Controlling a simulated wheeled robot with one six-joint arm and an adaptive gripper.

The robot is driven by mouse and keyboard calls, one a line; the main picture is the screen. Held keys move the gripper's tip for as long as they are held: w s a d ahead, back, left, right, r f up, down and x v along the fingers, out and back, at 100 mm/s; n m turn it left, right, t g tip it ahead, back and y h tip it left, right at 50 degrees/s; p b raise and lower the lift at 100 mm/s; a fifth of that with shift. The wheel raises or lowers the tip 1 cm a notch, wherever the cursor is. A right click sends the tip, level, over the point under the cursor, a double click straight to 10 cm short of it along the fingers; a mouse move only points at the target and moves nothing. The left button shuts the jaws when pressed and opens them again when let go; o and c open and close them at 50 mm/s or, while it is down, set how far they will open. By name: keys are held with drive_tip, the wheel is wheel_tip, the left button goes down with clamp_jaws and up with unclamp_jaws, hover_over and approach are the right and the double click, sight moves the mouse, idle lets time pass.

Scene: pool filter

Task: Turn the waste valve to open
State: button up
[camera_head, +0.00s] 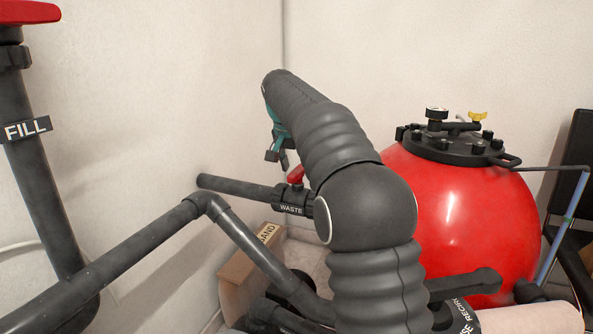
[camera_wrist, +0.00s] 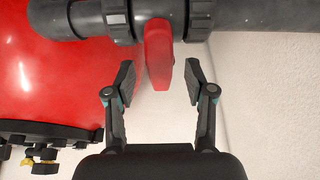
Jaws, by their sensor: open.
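The waste valve is a black fitting on a dark horizontal pipe, labelled WASTE (camera_head: 291,209), with a red handle (camera_head: 296,174) on top. In the wrist view the red handle (camera_wrist: 158,52) points down from the pipe between the fingers of my gripper (camera_wrist: 158,84). The gripper is open, with a visible gap on both sides of the handle. In the head view my gripper (camera_head: 279,157) is just above and left of the valve, partly hidden by my arm. My arm also covers the right end of the valve.
A large red filter tank (camera_head: 455,215) with a black bolted lid (camera_head: 455,146) stands to the right. A pipe labelled FILL (camera_head: 27,129) with a red handle (camera_head: 28,12) rises at the left. A cardboard SAND box (camera_head: 240,270) sits below the waste pipe. White walls stand behind.

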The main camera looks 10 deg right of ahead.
drive_tip(key=shift+w+d+f, duration=0.1)
drive_tip(key=shift+w+f, duration=0.05)
drive_tip(key=shift+f, duration=0.25)
clamp_jaws()
